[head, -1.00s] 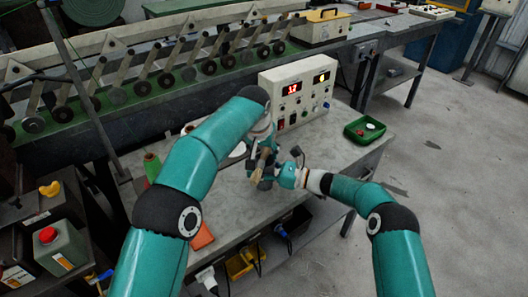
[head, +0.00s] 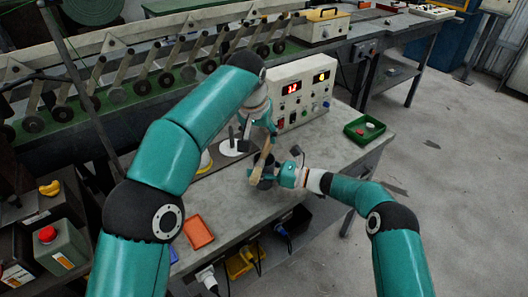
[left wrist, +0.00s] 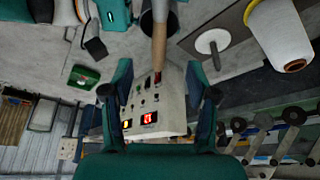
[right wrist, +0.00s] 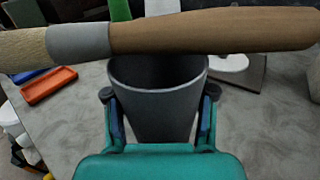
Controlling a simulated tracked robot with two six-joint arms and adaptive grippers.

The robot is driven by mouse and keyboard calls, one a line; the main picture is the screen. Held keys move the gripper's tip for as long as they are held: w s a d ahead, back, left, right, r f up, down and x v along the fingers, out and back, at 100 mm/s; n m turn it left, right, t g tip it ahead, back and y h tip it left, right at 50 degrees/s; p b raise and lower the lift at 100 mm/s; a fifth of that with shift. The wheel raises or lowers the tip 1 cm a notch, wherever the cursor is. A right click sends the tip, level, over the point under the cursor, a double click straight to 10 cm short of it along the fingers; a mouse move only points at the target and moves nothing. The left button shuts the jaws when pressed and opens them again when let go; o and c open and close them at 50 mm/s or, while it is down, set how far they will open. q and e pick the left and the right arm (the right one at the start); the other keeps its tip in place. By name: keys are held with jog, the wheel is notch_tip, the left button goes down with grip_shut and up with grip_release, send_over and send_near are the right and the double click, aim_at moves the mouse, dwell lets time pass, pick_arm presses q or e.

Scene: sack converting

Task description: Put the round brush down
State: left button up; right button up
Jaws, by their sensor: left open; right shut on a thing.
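The round brush, with a wooden handle and pale bristles, lies across the mouth of a dark grey pot in the right wrist view: brush (right wrist: 200,32), pot (right wrist: 158,95). I cannot tell whether it touches the rim. In the head view the brush (head: 264,160) slants between my grippers. My right gripper (head: 274,176) is shut on the pot, holding it by its sides. My left gripper (head: 258,130) is open just beyond the handle end. In the left wrist view the handle (left wrist: 160,38) points towards the gap between the open fingers.
A control box (head: 301,92) with red digits stands close behind my left gripper. A white disc with a spindle (left wrist: 212,40) is nearby. A green tray (head: 355,134) is at the right, an orange tray (head: 198,232) at the front left. The bench between is largely clear.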

aim_at(264, 151)
pick_arm(q)
jog(key=x, duration=1)
jog(key=shift+w, duration=0.1)
grip_shut()
jog(key=shift+r, duration=1.8)
jog(key=s+a, duration=0.2)
jog(key=s, duration=0.6)
jog(key=s+a, duration=0.2)
jog(key=s, duration=0.7)
jog(key=shift+s+a, duration=0.25)
jog(key=shift+a, duration=0.05)
